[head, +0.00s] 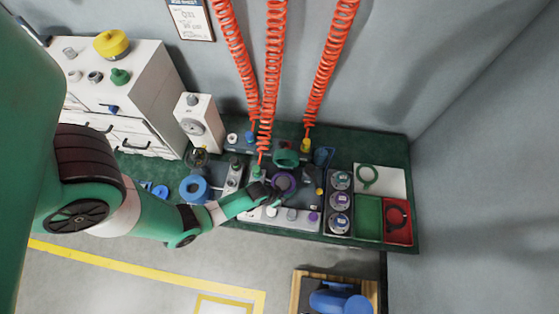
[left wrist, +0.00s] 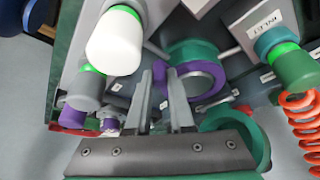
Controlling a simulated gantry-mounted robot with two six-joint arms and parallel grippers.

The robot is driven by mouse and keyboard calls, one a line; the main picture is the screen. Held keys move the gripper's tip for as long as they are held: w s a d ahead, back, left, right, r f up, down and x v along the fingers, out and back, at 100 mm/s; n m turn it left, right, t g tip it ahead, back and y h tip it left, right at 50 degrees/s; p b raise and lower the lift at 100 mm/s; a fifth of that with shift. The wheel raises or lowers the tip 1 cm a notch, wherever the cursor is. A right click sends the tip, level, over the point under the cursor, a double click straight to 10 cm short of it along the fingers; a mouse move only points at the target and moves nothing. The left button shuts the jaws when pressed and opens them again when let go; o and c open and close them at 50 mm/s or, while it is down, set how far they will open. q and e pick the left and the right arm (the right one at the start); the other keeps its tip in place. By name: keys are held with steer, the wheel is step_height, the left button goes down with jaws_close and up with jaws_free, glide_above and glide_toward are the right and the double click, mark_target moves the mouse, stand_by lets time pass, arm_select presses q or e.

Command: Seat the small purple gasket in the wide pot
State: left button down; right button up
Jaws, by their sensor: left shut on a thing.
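A purple ring, the gasket (head: 293,178), shows in the head view at the middle of the bench fixture. In the left wrist view the purple gasket (left wrist: 207,96) is beside my fingertips, around a grey round opening, with a teal ring behind it. My left gripper (head: 277,190) is at the gasket's near left side in the head view. In the left wrist view its fingers (left wrist: 163,72) are close together, shut on the gasket's edge. I cannot tell the wide pot's wall clearly from the gasket, nor whether the gasket is seated. My right gripper is not in view.
A teal cylinder (head: 286,158) stands just behind the gasket. Orange coiled hoses (head: 268,80) hang over the bench. Several round gauges (head: 340,200) stand to the right, beside a green tray (head: 368,218) and a red tray (head: 400,236).

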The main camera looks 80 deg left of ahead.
arm_select(q)
steer(key=c, duration=0.7)
jaws_free()
steer(key=p+v, duration=0.6)
steer(key=v, duration=0.5)
steer(key=shift+r+p, duration=0.3)
steer(key=shift+s, duration=0.1)
